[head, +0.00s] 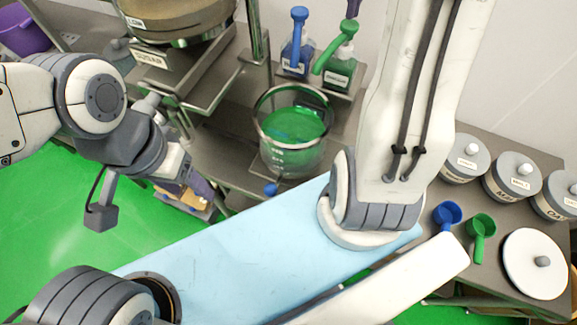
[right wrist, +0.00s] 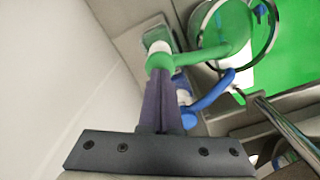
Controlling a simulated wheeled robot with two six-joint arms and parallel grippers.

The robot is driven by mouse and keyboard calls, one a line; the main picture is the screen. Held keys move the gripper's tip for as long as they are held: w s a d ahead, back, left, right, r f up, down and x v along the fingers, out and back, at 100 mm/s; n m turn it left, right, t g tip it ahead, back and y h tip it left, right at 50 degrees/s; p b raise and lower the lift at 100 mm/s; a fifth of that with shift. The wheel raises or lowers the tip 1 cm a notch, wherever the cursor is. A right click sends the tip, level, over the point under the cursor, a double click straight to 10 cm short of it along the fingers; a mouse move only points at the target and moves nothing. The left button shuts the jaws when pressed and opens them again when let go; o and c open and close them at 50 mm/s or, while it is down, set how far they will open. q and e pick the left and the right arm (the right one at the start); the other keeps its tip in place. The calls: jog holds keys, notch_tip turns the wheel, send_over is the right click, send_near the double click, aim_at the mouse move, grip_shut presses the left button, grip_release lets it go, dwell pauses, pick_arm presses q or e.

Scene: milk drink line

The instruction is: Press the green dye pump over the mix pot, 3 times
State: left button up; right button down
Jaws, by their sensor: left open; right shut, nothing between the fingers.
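The green dye pump (head: 337,66) is a bottle with a green head and a curved spout, standing on a small raised shelf. Its spout reaches left toward the mix pot (head: 291,150), a clear round glass vessel with green liquid inside. My right gripper (head: 352,8) is shut and empty, its purple fingers right at the top of the pump head. In the right wrist view the fingertips (right wrist: 160,74) meet the green head (right wrist: 158,56); I cannot tell whether they press it. My left gripper (head: 198,188) is open and empty, low to the left of the pot.
A blue pump bottle (head: 297,50) stands just left of the green one. A large metal pot (head: 178,20) is at the upper left. Blue (head: 446,213) and green (head: 481,228) scoops and several lidded jars are at the right. A wall is behind the pumps.

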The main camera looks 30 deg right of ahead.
notch_tip(320, 180, up, 6)
jog(key=p, duration=0.6)
dwell(0.5)
